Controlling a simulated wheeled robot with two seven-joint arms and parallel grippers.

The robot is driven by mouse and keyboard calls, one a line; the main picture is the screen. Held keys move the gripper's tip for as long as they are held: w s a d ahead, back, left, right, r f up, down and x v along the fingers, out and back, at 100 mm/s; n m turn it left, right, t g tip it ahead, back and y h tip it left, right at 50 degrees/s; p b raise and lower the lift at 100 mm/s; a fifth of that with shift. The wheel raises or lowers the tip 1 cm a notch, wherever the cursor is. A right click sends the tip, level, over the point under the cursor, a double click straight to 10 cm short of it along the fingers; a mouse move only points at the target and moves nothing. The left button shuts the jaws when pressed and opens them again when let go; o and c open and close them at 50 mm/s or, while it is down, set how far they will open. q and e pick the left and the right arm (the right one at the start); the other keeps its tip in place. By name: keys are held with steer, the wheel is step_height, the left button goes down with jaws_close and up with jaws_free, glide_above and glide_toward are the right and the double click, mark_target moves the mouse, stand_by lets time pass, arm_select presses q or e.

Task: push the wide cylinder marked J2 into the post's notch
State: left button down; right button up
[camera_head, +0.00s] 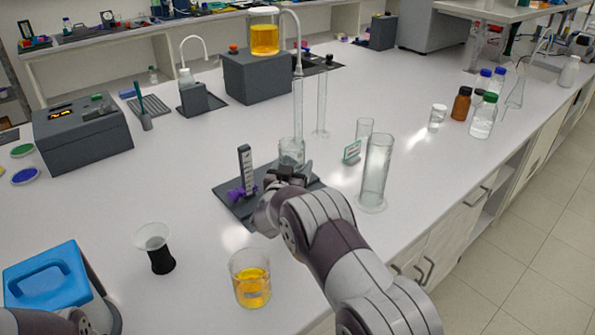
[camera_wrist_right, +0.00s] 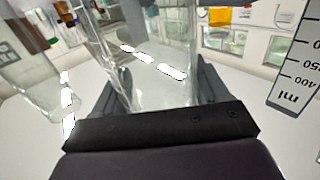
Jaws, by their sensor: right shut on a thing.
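My right gripper (camera_head: 290,172) is shut on a clear glass cylinder (camera_head: 291,152), upright at the right side of the dark base plate (camera_head: 233,207). The held glass also shows between the fingers in the right wrist view (camera_wrist_right: 150,60). I cannot read a J2 mark on it. The post (camera_head: 245,168), dark with a white scale and a purple clamp (camera_head: 238,193), stands on the plate left of the glass, apart from it. I cannot make out the notch. My left gripper is out of view.
A beaker of orange liquid (camera_head: 252,283) and a black-based cup (camera_head: 158,252) stand in front.

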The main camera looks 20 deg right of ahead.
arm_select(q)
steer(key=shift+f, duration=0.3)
arm_select(e)
steer(key=shift+w+a, duration=0.2)
steer(key=shift+w, duration=0.45)
steer(key=shift+w+a, duration=0.2)
steer(key=shift+w, duration=0.4)
arm_select(q)
steer(key=shift+b, duration=0.3)
arm_select(e)
steer(key=shift+w, duration=0.1)
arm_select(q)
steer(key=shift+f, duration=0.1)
arm_select(e)
steer(key=shift+w+a, duration=0.2)
steer(key=shift+w, duration=0.25)
steer(key=o, duration=1.3)
